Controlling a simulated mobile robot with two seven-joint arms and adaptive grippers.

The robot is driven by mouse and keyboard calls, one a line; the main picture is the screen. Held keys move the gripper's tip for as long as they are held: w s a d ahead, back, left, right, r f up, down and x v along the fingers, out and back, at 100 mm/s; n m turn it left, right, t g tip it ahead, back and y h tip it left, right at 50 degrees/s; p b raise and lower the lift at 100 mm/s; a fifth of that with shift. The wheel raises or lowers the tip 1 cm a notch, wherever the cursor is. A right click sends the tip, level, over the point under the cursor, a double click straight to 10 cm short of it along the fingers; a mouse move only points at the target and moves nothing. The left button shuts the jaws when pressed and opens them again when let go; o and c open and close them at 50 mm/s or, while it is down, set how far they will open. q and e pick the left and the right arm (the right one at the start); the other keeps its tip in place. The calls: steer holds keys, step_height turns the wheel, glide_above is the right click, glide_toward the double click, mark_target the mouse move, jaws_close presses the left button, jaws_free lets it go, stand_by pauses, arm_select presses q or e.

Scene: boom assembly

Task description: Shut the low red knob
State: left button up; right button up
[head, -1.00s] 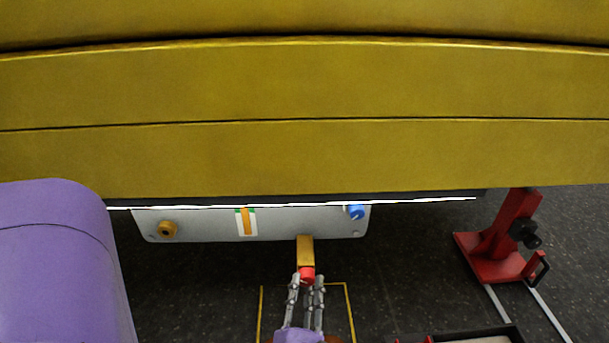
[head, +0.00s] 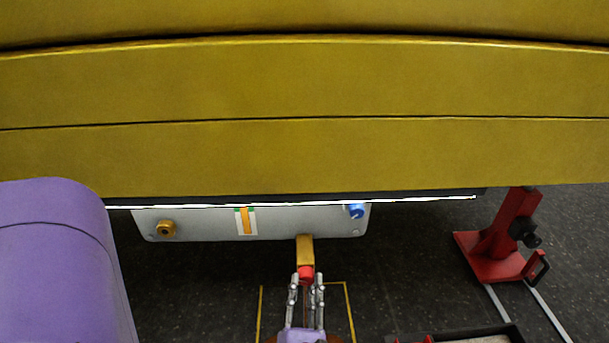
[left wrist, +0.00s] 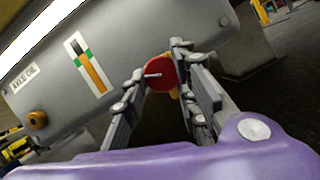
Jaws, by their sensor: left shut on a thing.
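The low red knob (head: 306,273) sits at the end of a yellow-brown pipe (head: 305,250) below the grey tank panel. In the left wrist view the knob's round red face (left wrist: 161,72) carries a white mark pointing left. My left gripper (head: 306,281) comes up from the bottom of the head view and is shut on the red knob, one finger on each side of it. The same gripper shows in the left wrist view (left wrist: 160,80). My right gripper is not in view.
The grey tank (head: 200,223) bears an orange-and-green level gauge (head: 246,222), a brass-coloured plug (head: 166,229) and a blue knob (head: 356,211). A wide yellow boom (head: 300,155) hangs above. A red stand (head: 500,245) is at right. A dark tray (head: 485,334) lies at lower right.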

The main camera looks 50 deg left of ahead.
arm_select(q)
steer(key=shift+s+a+f+n+g+y+b, duration=0.15)
steer(key=shift+n+g+y, duration=0.25)
steer(key=shift+n, duration=0.65)
steer(key=shift+a+r+n+g+y+b, duration=0.1)
steer(key=shift+n+g+y, duration=0.3)
steer(key=shift+n, duration=0.6)
steer(key=shift+s+a+f+n+g+y+b, duration=0.15)
steer(key=shift+n+g+y, duration=0.25)
steer(key=shift+n, duration=0.65)
stand_by(1.0)
steer(key=shift+w+d+r, duration=0.1)
steer(key=o, duration=1)
steer(key=shift+w+d, duration=0.1)
steer(key=shift+d, duration=0.2)
steer(key=v, duration=1.1)
steer(key=shift+s+d, duration=0.2)
steer(key=shift+s, duration=0.1)
